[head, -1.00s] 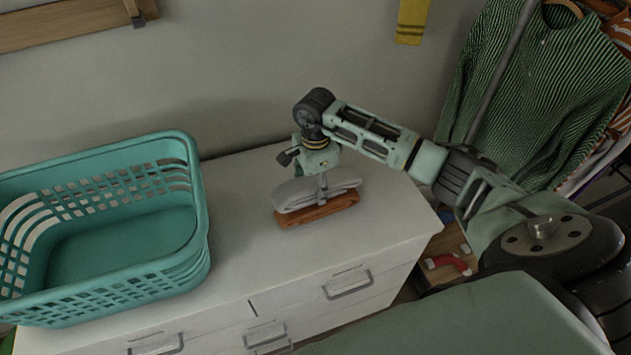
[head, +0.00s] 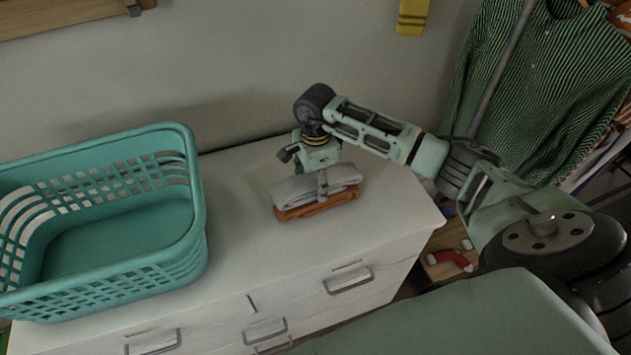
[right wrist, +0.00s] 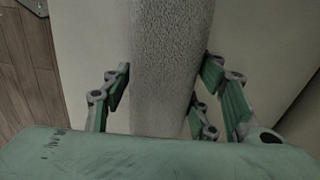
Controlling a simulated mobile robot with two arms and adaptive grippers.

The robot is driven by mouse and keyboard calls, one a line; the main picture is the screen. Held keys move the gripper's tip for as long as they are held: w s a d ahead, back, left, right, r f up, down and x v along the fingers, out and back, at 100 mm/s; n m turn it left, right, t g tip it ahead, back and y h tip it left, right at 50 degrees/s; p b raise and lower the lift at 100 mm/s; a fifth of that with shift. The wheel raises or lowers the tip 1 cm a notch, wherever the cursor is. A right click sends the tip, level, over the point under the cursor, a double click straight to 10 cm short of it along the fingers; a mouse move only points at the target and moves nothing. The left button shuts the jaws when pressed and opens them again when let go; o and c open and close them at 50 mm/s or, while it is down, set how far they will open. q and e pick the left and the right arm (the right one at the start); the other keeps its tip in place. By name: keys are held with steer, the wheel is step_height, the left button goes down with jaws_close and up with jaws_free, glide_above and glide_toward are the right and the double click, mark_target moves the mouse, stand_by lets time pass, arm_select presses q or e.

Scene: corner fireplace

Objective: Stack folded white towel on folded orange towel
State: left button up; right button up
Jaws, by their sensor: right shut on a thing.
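The folded white towel (head: 300,190) looks greyish in the head view and lies over the folded orange towel (head: 318,206), which rests on the white dresser top. The two towels appear to touch, roughly lined up. My right gripper (head: 322,186) points down from above and is shut on the white towel. In the right wrist view the white towel (right wrist: 163,70) runs between the fingers (right wrist: 160,100) as a thick grey band. The orange towel does not show there. My left gripper is not in view.
A teal laundry basket (head: 199,225) stands on the left of the dresser (head: 240,215). A wall is behind. A striped green shirt (head: 525,90) hangs at the right. Dresser top around the towels is clear.

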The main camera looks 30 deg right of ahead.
steer(key=shift+f+b, duration=0.55)
steer(key=shift+b, duration=0.05)
stand_by(0.5)
steer(key=o, duration=1.4)
step_height(320, 180, up, 12)
